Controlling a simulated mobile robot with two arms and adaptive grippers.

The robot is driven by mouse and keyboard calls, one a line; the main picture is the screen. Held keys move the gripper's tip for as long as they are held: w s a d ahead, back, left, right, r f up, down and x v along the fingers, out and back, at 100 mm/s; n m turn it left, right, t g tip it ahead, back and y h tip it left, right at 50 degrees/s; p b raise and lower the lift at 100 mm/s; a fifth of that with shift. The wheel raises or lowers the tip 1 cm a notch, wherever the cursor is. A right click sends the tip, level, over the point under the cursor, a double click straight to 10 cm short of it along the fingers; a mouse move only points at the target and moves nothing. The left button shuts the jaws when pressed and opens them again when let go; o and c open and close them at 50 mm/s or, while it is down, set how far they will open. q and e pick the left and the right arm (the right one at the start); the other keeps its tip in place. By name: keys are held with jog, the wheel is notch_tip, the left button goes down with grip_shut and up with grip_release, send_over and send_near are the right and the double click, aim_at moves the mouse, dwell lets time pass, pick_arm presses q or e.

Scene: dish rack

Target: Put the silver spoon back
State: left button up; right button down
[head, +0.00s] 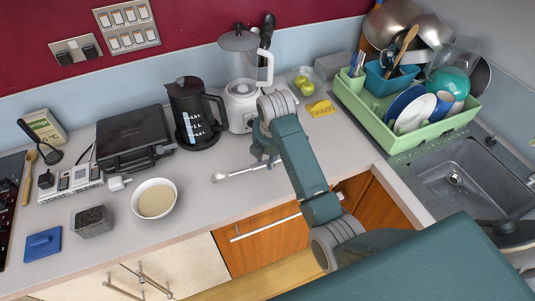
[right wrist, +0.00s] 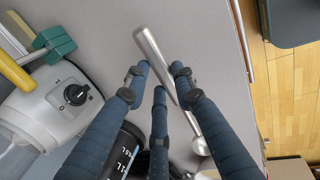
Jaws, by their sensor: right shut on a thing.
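The silver spoon (head: 241,172) is at the counter's front part, its bowl end pointing left in the head view. In the right wrist view the spoon (right wrist: 152,46) runs from its thick handle end down to a small round bowl at lower right. My right gripper (head: 268,157) is shut on the spoon's handle; its fingers (right wrist: 160,76) close around it. I cannot tell whether the spoon touches the counter. My left gripper is not in view.
A white blender (head: 241,107) and a black kettle (head: 192,113) stand behind the spoon. A bowl (head: 155,199) is to the left. The sink (head: 464,180) is at right. Counter between spoon and rack is mostly clear.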

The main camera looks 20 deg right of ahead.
notch_tip(320, 180, down, 3)
jog(key=shift+s+r+b, duration=0.1)
jog(key=shift+r+b, duration=0.05)
jog(key=shift+b, duration=0.15)
jog(key=shift+f, duration=0.55)
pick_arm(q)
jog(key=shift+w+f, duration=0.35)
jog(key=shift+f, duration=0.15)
pick_arm(e)
jog(key=shift+f, duration=0.3)
jog(key=c, duration=1.9)
grip_release()
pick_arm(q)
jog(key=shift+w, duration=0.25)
pick_arm(e)
jog(key=shift+o, duration=0.8)
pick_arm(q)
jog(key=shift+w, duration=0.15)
pick_arm(e)
jog(key=o, duration=0.5)
jog(key=shift+o, duration=0.2)
